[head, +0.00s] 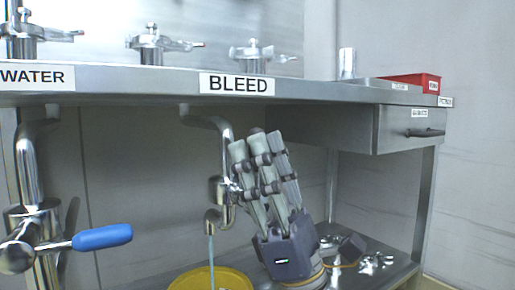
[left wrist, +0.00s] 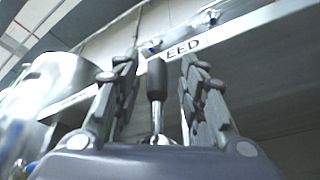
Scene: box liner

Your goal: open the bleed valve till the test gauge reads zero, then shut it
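The bleed valve (head: 217,189) sits on the bent pipe under the BLEED label (head: 237,84). A thin stream falls from its spout (head: 211,218) into a yellow container (head: 212,279). My left gripper (head: 262,142) stands fingers-up just right of the valve, partly covering it. In the left wrist view, a metal lever with a black grip (left wrist: 156,78) stands between the fingers of my left gripper (left wrist: 158,70). The fingers are apart, with gaps visible on both sides of the grip. No readable test gauge shows. My right gripper is not in view.
A blue-handled valve (head: 102,237) is on the left pipe under the WATER label (head: 36,77). A drawer (head: 395,128) is right of the gripper. The shelf edge (head: 320,92) runs above. Small metal parts (head: 376,263) lie on the lower shelf.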

